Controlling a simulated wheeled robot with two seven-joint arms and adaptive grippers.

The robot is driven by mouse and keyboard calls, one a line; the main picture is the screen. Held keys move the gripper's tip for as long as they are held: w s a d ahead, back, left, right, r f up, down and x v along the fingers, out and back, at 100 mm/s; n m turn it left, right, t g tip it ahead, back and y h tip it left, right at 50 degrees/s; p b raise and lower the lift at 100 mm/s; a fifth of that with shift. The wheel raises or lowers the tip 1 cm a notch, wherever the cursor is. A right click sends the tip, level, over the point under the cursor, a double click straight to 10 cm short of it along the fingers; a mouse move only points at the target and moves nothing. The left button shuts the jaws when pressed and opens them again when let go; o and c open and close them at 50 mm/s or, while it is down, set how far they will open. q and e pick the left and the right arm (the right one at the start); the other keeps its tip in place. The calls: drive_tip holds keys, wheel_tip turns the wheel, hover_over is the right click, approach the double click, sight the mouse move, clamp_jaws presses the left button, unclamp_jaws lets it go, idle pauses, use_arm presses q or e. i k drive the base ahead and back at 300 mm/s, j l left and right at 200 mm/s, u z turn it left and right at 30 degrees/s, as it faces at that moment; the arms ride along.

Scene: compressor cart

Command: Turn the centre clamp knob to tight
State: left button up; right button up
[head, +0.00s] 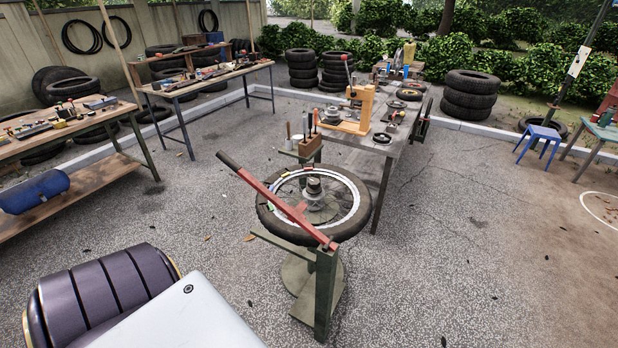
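The centre clamp knob (314,187) is a small grey, stepped piece at the middle of a wheel with a black tyre (282,225). The wheel lies flat on a green metal stand (326,290). A red lever (275,200) with a black grip slopes across the wheel, passing in front of and to the left of the knob. I cannot tell from here how tight the knob is. Neither gripper shows in the head view; only a dark and white part of my own body is at the lower left.
More benches stand at the left, one with a blue tank (34,192) below. Stacked tyres (469,97) and a blue stool (540,134) are at the right. Paving right of the stand is clear.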

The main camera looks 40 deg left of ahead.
sight(314, 187)
drive_tip(key=j, duration=1.35)
